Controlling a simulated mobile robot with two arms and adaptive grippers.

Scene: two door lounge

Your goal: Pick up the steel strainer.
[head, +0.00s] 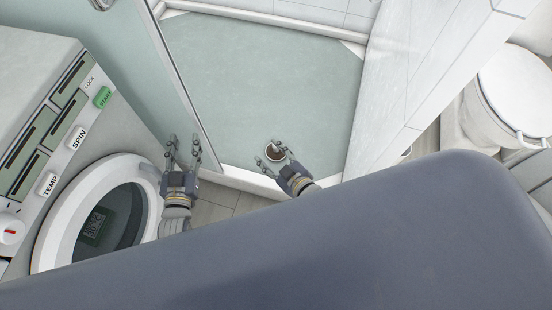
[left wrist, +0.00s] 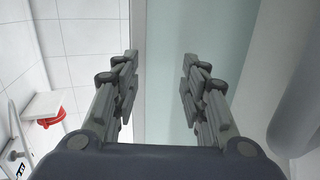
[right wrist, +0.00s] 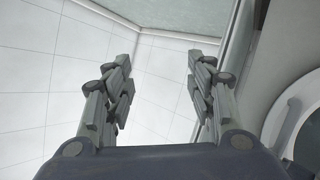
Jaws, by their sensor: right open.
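The pale green shower floor (head: 280,80) is otherwise clear, with a glass panel (head: 150,70) on its left and a white wall (head: 400,80) on its right. A washing machine (head: 85,165) stands at left. A toilet (head: 510,95) is at right. A red object (left wrist: 55,121) shows in the left wrist view.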

